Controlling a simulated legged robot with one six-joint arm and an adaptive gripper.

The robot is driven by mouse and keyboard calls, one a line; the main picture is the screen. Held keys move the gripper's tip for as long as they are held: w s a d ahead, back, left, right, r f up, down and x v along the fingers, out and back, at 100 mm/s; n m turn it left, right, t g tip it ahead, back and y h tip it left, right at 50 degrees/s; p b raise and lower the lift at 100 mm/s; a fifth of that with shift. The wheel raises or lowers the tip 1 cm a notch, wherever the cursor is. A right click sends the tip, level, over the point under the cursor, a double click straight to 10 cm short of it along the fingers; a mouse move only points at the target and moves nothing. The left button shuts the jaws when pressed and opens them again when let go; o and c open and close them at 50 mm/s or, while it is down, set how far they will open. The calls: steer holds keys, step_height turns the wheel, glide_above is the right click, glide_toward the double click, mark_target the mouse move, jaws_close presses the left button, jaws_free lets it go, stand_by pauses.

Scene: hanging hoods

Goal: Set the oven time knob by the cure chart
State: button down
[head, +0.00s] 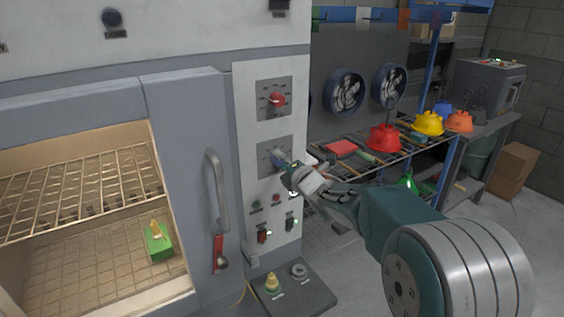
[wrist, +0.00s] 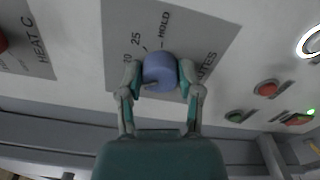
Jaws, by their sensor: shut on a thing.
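The oven time knob is a blue round knob (wrist: 159,72) on a grey dial plate (wrist: 190,30) marked "20", "25", "HOLD" and "MINUTES" in the wrist view. My gripper (wrist: 160,78) has its two fingers on either side of this knob and is shut on it. In the head view my gripper (head: 286,168) is at the lower dial plate (head: 268,150) on the oven's white panel, partly covering the knob. A red knob (head: 277,100) sits on the plate above, and part of the heat plate (wrist: 28,45) shows in the wrist view. I cannot make out a cure chart.
The oven door (head: 190,170) with its handle (head: 217,190) is left of the panel. Below the dials are buttons and switches (head: 263,236). A small shelf (head: 290,295) juts out below.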

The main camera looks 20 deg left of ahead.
steer(key=shift+s+a+f+n, duration=0.1)
steer(key=shift+f+n, duration=0.1)
steer(key=shift+n, duration=0.4)
steer(key=shift+s+f+n, duration=0.1)
steer(key=shift+f+n, duration=0.1)
steer(key=shift+n, duration=0.4)
steer(key=shift+c, duration=1.3)
jaws_free()
steer(key=shift+w+a+r, duration=0.1)
steer(key=shift+r, duration=0.1)
steer(key=shift+d, duration=0.25)
steer(key=shift+s+d, duration=0.25)
steer(key=shift+d, duration=0.05)
steer(key=v, duration=1)
steer(key=shift+s+d, duration=0.2)
steer(key=shift+s, duration=0.1)
